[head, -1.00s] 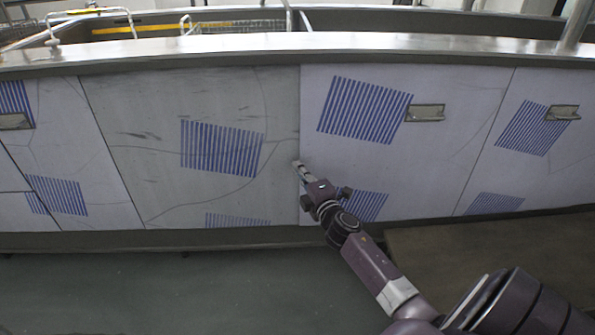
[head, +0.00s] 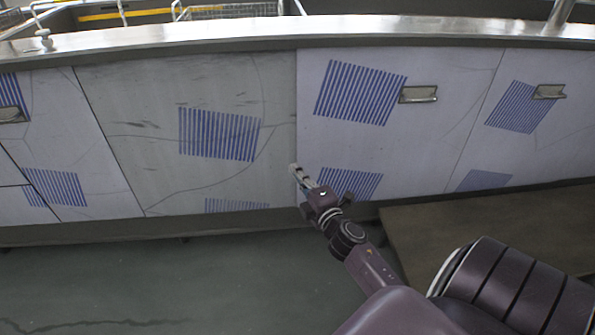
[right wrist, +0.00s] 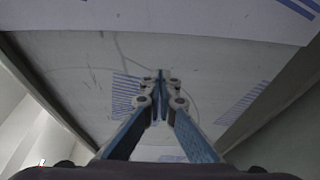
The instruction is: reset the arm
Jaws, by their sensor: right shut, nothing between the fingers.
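My right gripper (head: 299,176) reaches up from the lower right in the head view. Its fingers are shut and empty, in front of the panelled cabinet front (head: 225,85) below the metal counter. In the right wrist view the two blue fingers (right wrist: 160,82) meet at their tips, with nothing between them. The picture does not settle whether the fingertips touch the panel. My left gripper is not in the head view.
The steel counter edge (head: 300,30) runs across the top, with a wire basket (head: 235,11) behind it. Metal handles (head: 418,94) stick out from the right panels. A brown platform (head: 490,220) lies at lower right. Green floor (head: 150,280) is clear at lower left.

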